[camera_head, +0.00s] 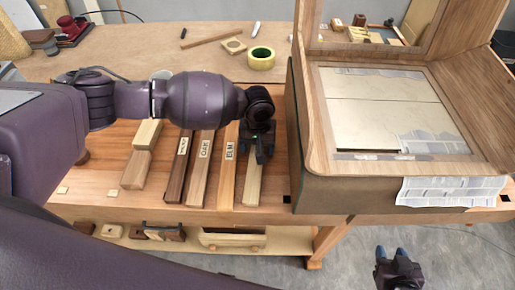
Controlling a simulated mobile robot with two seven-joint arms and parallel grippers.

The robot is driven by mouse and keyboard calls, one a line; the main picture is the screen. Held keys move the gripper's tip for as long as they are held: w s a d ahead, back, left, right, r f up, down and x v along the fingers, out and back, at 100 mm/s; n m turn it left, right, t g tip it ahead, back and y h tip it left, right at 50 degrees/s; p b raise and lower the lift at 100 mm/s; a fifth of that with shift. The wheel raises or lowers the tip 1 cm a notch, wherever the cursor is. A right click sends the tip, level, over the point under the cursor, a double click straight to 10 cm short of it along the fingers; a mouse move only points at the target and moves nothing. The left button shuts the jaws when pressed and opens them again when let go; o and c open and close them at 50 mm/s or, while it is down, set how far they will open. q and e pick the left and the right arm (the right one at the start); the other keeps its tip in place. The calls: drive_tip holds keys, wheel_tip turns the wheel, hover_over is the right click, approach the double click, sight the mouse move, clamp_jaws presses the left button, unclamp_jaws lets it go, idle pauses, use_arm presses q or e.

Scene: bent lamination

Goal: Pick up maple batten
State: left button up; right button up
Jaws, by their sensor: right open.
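Several wood battens lie side by side on the bench. A dark one (178,180) has a label too small to read surely, a brown one (200,180) reads OAK, and an orange-tan one (226,185) reads ELM. The rightmost pale batten (253,186) looks like the maple one; its label is not visible. My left gripper (259,153) points down over the far part of this pale batten; its fingers are dark and I cannot tell whether they grip it. My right gripper (391,250) is open and empty over the floor at the lower right, its blue fingertips apart.
A large wooden case (294,130) with a papered panel stands close to the right of the pale batten. Pale blocks (137,168) lie at the left. A lower shelf (265,240) holds small pieces.

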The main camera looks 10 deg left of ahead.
use_arm(q)
drive_tip(key=c, duration=1.1)
drive_tip(key=shift+r, duration=0.1)
